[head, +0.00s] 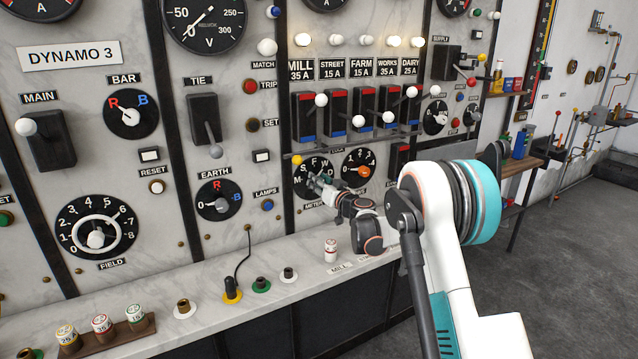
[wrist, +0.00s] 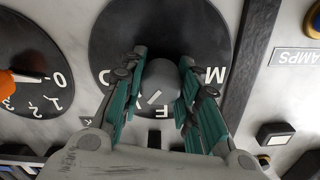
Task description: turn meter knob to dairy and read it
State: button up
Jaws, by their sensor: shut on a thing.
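The meter knob (wrist: 160,82) is a grey round knob on a black dial marked with letters (wrist: 120,30). In the wrist view the dial appears upside down. M shows on the right, F below and part of a letter on the left. A white mark on the knob slants to the lower left, just left of F. My gripper (wrist: 158,90) is shut on the knob, with a teal finger on each side. In the head view the METER dial (head: 300,178) is partly hidden by my gripper (head: 322,186).
A numbered dial with an orange hub (head: 362,171) is just right of the meter dial. White-balled switches (head: 361,118) stick out above. A ledge (head: 215,293) below holds a red-and-white fuse (head: 331,250), several sockets and a black cable (head: 238,262).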

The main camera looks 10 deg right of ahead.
jog(key=shift+m, duration=0.3)
jog(key=m, duration=0.3)
jog(key=shift+d+m, duration=0.1)
jog(key=shift+m, duration=2)
jog(key=o, duration=1.1)
jog(key=shift+f, duration=0.1)
jog(key=v, duration=1.2)
